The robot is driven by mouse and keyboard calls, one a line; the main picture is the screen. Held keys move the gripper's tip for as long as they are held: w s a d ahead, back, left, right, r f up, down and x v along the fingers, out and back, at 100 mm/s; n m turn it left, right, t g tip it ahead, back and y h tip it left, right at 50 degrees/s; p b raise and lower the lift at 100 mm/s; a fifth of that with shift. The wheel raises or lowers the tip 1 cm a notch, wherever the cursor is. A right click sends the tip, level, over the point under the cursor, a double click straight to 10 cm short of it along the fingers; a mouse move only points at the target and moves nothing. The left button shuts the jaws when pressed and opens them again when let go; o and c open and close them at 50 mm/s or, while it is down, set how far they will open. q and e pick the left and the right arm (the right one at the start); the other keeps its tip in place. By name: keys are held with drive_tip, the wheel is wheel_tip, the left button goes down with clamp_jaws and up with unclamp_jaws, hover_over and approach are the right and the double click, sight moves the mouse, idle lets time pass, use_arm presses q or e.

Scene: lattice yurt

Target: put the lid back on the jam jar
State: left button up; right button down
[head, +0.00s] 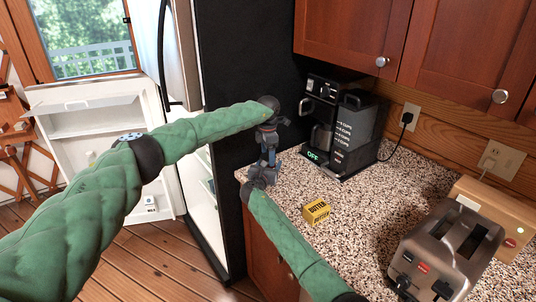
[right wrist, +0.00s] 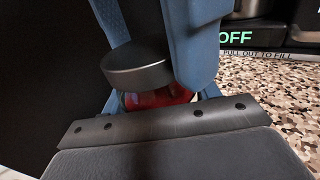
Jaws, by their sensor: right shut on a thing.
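The dark grey round lid (right wrist: 138,66) shows in the right wrist view, just above the red jam jar (right wrist: 160,97). Only a narrow band of the jar is visible. My left gripper (head: 268,150) points down over the counter's far left corner. Its blue fingers (right wrist: 160,35) stand around the lid from above; whether they press on it I cannot tell. My right gripper (head: 268,174) is just below the left one and is shut on the jar. The lid looks slightly tilted in the right wrist view, and its seating on the rim is hidden.
The speckled counter (head: 370,215) carries a coffee maker (head: 345,125) behind the grippers, a yellow butter box (head: 316,211) and a toaster (head: 450,250). The dark fridge side (head: 245,80) rises close to the left.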

use_arm(q)
drive_tip(key=shift+r, duration=2.25)
use_arm(e)
drive_tip(key=shift+r, duration=0.1)
use_arm(q)
drive_tip(key=shift+f, duration=0.1)
